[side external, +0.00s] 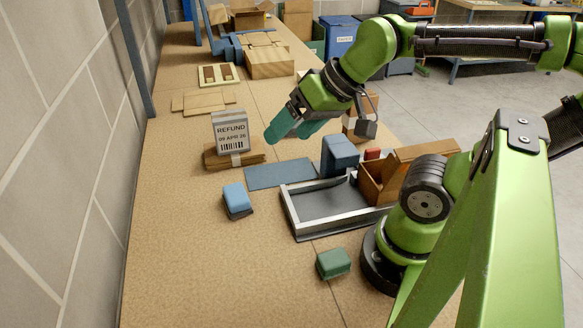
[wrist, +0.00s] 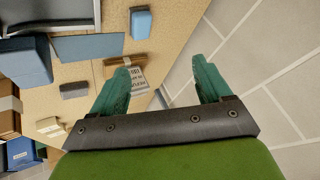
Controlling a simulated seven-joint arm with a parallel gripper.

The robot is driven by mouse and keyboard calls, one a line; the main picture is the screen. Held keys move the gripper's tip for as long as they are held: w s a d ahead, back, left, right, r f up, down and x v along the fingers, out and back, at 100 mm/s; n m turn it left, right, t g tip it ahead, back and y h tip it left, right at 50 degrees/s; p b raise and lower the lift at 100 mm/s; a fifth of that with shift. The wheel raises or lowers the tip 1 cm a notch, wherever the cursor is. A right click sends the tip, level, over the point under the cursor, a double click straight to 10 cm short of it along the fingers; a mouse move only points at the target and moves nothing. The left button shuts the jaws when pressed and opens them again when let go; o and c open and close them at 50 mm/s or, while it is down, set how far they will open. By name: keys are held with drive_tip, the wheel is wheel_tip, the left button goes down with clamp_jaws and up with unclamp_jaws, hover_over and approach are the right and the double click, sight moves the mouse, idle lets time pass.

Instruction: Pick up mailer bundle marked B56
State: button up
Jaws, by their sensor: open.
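No marking B56 is readable in either view. A brown flat bundle (side external: 243,159) with a pale band lies on the table left of centre. A grey-white upright block (side external: 231,133) labelled REFUND 09 APR 26 with a barcode stands on or right behind it; I cannot tell which. In the wrist view a brown strip (wrist: 112,66) and a white printed label (wrist: 138,80) show beside the left finger, partly hidden by it. My gripper (side external: 291,131) has teal fingers, open and empty, above and right of the bundle. In the wrist view my gripper (wrist: 161,68) has wide-spread fingers.
A blue block (side external: 237,200), a blue-grey mat (side external: 280,174), a grey-rimmed tray (side external: 292,214), a blue upright block (side external: 339,156), a wooden box (side external: 372,187) and a green block (side external: 333,264) stand nearby. Flat cardboard (side external: 203,101) lies behind. A wall runs along the left.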

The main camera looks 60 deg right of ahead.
drive_tip(key=m+g+h, duration=0.2)
drive_tip(key=m+g, duration=0.5)
drive_tip(key=m, duration=1.3)
hover_over(364, 94)
drive_tip(key=shift+d+f, duration=0.25)
drive_tip(key=shift+f, duration=0.3)
wheel_tip(364, 94, down, 9)
drive_tip(key=shift+a+r+m, duration=0.15)
drive_tip(key=shift+m, duration=0.95)
wheel_tip(364, 94, down, 6)
drive_tip(key=shift+w+d+f, duration=0.2)
drive_tip(key=shift+w, duration=0.2)
drive_tip(key=shift+r, duration=0.1)
drive_tip(key=c, duration=1.1)
